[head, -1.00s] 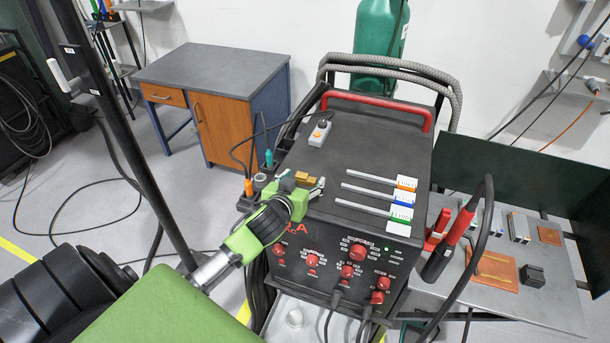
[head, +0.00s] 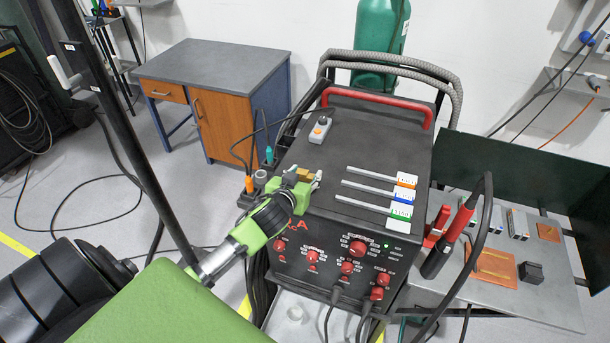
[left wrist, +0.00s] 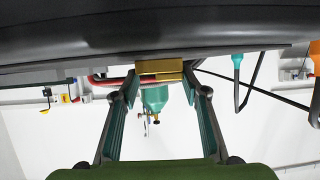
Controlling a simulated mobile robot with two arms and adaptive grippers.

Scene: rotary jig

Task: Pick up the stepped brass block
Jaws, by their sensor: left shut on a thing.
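The stepped brass block (head: 303,175) is a small golden piece at the front left of the black welding machine's top. My left gripper (head: 304,178) comes from the front left, with its fingertips on either side of the block. In the left wrist view the block (left wrist: 159,69) sits between the fingertips (left wrist: 159,82), and the gripper is shut on it. The fingers hide part of the block in the head view. I cannot tell whether it is clear of the machine's top. My right gripper is not in view.
The black machine (head: 375,135) carries a small grey control box (head: 320,129) and several rods with coloured tags (head: 404,181). A red handle (head: 376,108) runs along its back. A side table (head: 550,299) at right holds small parts and a red-and-black torch (head: 452,235). Cables hang around.

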